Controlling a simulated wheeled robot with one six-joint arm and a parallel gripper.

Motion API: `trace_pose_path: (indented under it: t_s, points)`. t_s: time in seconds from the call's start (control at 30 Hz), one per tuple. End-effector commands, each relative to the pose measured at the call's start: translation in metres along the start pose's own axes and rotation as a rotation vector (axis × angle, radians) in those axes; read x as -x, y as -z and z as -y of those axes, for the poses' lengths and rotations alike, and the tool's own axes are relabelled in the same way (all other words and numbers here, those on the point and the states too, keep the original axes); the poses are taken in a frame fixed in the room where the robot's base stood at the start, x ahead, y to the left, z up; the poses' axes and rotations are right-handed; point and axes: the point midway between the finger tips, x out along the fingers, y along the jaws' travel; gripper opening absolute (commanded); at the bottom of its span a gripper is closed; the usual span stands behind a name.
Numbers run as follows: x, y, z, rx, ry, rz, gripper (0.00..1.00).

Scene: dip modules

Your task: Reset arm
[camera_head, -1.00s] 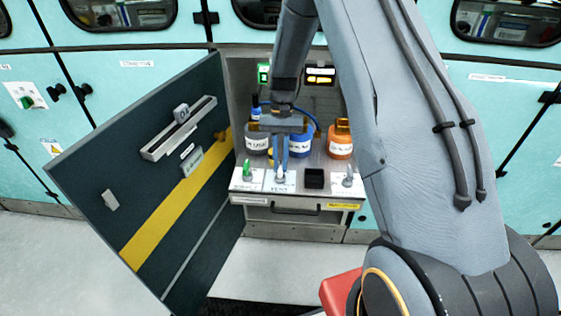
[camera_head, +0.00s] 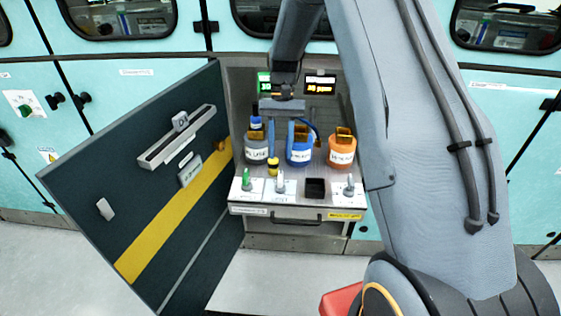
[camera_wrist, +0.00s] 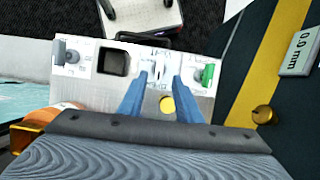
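My gripper (camera_head: 281,135) hangs inside the open cabinet, above the front control panel (camera_head: 263,193). Its two blue fingers are well apart with nothing between them, also in the wrist view (camera_wrist: 160,85). The white middle switch (camera_head: 280,183) stands below the fingers and apart from them. The green switch (camera_head: 246,180) is to its left, and a grey switch (camera_head: 349,186) is at the right end. In the wrist view the green switch (camera_wrist: 207,75) is right of the fingers.
Grey (camera_head: 257,149), blue (camera_head: 299,150) and orange (camera_head: 342,152) bottles stand behind the panel, close to my gripper. A small yellow-topped item (camera_head: 272,166) is in front of them. The dark cabinet door (camera_head: 130,210) stands open at left.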

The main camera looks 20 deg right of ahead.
Motion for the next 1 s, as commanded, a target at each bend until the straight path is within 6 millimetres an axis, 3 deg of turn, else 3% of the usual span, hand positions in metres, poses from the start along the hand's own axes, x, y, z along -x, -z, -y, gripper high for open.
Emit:
trace_pose_path:
  t_s: [0.57, 0.67, 0.77, 1.0]
  points:
    - [0.007, 0.000, 0.000, 0.000, 0.000, 0.001, 0.31]
    - [0.009, -0.008, -0.001, 0.010, -0.002, -0.013, 0.31]
    - [0.013, -0.026, -0.005, 0.035, -0.006, -0.047, 0.31]
    - [0.013, -0.100, -0.024, 0.143, -0.025, -0.180, 0.31]
